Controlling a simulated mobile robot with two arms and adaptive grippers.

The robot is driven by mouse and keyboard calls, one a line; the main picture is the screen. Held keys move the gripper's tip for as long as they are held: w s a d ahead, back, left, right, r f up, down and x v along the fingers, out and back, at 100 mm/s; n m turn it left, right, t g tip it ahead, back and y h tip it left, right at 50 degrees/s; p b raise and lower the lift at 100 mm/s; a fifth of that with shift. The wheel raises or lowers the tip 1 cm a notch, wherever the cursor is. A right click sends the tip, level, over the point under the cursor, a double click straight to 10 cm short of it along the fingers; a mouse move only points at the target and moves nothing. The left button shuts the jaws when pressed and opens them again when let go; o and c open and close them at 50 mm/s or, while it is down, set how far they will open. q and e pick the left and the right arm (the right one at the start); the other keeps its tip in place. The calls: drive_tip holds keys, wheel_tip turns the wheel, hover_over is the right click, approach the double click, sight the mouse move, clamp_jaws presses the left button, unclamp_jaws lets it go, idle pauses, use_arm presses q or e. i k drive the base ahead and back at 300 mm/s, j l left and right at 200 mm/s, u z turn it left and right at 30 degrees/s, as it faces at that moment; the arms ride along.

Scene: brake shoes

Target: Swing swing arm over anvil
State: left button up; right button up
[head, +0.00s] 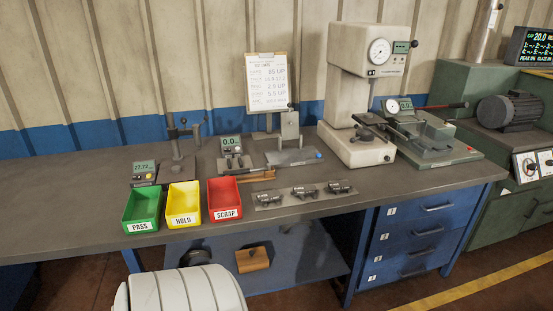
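I cannot tell for certain which part is the swing arm or the anvil. A tall cream tester (367,50) with a dial and a small display stands at the back of the bench. A dark piece with a knob (366,134) sits over its base, below the head. To the left, a small post stand (177,145) carries a short crosspiece at its top. Neither of my grippers is in view.
Green (132,211), yellow (174,206) and red (215,203) bins stand at the front of the grey bench (60,195). Dark parts on a plate (304,199) lie right of them. A dial fixture with a red-handled lever (446,106) is right of the tester. The bench's left end is clear.

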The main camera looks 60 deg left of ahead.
sight(189, 133)
drive_tip(key=j+u, duration=0.15)
drive_tip(key=u, duration=0.25)
drive_tip(key=j+u, duration=0.1)
drive_tip(key=u, duration=0.25)
drive_tip(key=i+j+u, duration=0.1)
drive_tip(key=u, duration=0.3)
drive_tip(key=i+u, duration=0.1)
drive_tip(key=u, duration=0.3)
drive_tip(key=i+j, duration=0.2)
